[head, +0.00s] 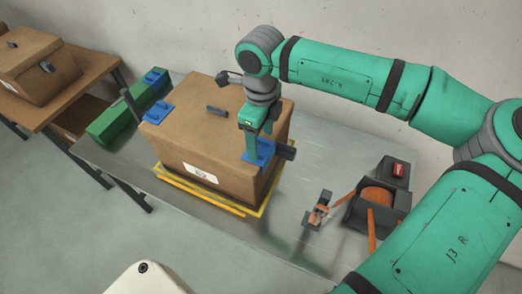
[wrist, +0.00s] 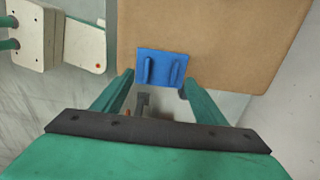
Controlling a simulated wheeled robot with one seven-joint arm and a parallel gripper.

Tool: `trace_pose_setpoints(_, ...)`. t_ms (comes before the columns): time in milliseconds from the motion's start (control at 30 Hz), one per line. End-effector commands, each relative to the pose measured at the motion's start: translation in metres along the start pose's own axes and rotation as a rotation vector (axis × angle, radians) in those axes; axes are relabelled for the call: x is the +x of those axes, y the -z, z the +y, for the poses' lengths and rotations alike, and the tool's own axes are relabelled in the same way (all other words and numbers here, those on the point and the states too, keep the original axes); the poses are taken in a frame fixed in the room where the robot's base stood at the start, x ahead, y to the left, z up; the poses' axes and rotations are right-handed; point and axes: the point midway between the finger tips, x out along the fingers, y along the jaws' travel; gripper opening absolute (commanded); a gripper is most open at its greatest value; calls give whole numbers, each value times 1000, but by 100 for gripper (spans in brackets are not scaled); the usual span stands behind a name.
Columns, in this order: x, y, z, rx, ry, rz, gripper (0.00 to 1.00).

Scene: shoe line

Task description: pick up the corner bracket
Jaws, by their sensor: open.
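A blue corner bracket (head: 262,148) sits on the right corner of the large cardboard box (head: 195,140). In the wrist view this bracket (wrist: 162,68) shows two raised ribs and lies at the edge of the box top. My gripper (head: 253,156) is right at this bracket and hides part of it in the head view. In the wrist view my gripper (wrist: 158,82) is open, with one finger on either side of the bracket's near edge. I cannot tell whether the fingers touch it. Another blue bracket (head: 158,113) sits on the box's left corner.
The box stands on a yellow-edged base (head: 205,200) on a metal table (head: 115,165). A green holder (head: 115,122) with blue pieces lies at left. An orange strap tool (head: 375,205) stands at right. A wooden table (head: 85,75) with another box is far left.

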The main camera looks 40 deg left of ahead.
Motion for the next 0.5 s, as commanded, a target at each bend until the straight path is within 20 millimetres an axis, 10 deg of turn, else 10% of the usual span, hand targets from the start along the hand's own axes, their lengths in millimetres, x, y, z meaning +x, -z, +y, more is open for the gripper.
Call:
trace_pose_setpoints(433, 20, 0, 0, 0, 0, 0, 66)
trace_pose_setpoints(500, 20, 0, 0, 0, 0, 0, 49)
